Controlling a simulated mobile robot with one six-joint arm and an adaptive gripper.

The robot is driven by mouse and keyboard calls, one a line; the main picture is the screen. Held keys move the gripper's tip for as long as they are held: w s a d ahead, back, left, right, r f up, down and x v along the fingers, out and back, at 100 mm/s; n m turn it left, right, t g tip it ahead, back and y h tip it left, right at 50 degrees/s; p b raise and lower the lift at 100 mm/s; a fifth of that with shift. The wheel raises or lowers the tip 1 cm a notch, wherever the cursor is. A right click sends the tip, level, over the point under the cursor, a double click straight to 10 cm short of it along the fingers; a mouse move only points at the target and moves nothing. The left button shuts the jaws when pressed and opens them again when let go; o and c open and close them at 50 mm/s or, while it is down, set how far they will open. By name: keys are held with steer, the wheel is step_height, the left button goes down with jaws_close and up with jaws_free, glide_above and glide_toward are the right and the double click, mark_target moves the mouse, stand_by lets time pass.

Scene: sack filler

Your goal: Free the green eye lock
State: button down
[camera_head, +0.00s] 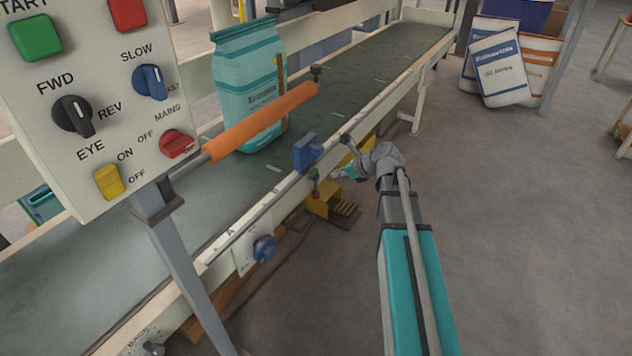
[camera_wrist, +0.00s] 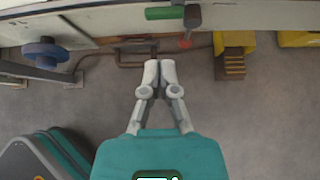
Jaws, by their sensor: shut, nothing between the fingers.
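The green eye lock shows in the wrist view as a short green bar (camera_wrist: 165,13) lying sideways, its right end at a grey upright piece with a red tip (camera_wrist: 185,43). In the head view it is small, just below the blue eye box (camera_head: 307,152) on the conveyor's near rail. My gripper (camera_wrist: 159,70) is shut and empty, its fingertips together, below the green bar in the wrist picture and apart from it. In the head view my gripper (camera_head: 346,173) is just right of the eye box, close to the rail.
A blue knob (camera_wrist: 45,53) sits on the conveyor side. A yellow foot pedal (camera_wrist: 234,43) is on the floor. A teal sack (camera_head: 248,85) stands on the belt behind an orange roller (camera_head: 262,120). A control panel (camera_head: 90,90) is at left.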

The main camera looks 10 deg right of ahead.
mark_target(312, 173)
steer(key=shift+f, duration=0.1)
steer(key=shift+b+x, duration=3.15)
steer(key=shift+x, duration=1.8)
steer(key=shift+a+r, duration=0.1)
steer(key=shift+r, duration=0.1)
